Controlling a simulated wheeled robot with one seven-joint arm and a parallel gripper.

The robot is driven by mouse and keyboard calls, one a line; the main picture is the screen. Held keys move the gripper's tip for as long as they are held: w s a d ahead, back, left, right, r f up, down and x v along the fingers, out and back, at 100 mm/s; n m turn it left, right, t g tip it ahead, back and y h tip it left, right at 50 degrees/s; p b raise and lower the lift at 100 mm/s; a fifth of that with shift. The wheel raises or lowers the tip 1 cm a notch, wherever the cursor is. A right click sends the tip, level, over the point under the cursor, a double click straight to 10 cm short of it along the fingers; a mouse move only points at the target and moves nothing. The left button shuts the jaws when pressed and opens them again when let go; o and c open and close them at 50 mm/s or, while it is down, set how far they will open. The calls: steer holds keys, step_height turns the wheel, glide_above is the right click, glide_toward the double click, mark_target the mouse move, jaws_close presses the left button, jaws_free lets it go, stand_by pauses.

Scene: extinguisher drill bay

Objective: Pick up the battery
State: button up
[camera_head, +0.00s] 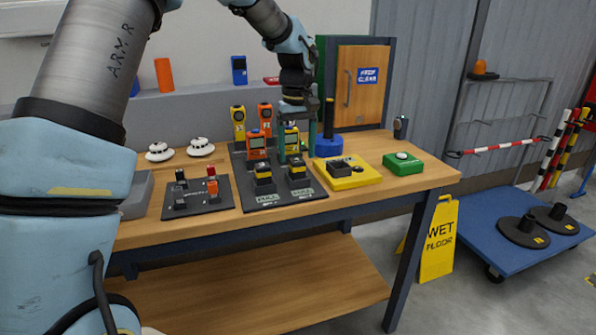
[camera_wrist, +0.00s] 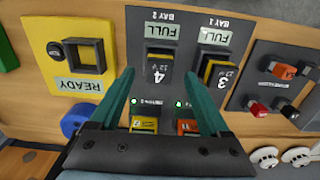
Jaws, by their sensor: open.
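Two black-and-yellow batteries sit in the dark charging panel (camera_head: 243,190). The one marked 4 (camera_wrist: 158,68) is in bay 2, and the one marked 3 (camera_wrist: 215,76) is in bay 1; both bays have a FULL label. In the head view, the bay 2 battery (camera_head: 298,171) is right of the bay 1 battery (camera_head: 263,178). My gripper (camera_head: 296,160) points down over the panel, open and empty. In the wrist view, its teal fingers (camera_wrist: 157,73) appear on either side of battery 4. I cannot tell whether they touch it.
An orange handset (camera_head: 257,147) and a yellow handset (camera_head: 291,138) stand behind the batteries. A yellow box (camera_head: 358,181) with a black square socket and a READY label is to the right, before a green box (camera_head: 403,165). A dark switch panel (camera_head: 183,205) is left.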

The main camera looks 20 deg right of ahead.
mark_target(297, 160)
step_height(297, 160, down, 4)
steer(key=shift+f+p, duration=0.2)
steer(key=shift+p, duration=0.4)
steer(key=shift+c, duration=0.2)
jaws_close()
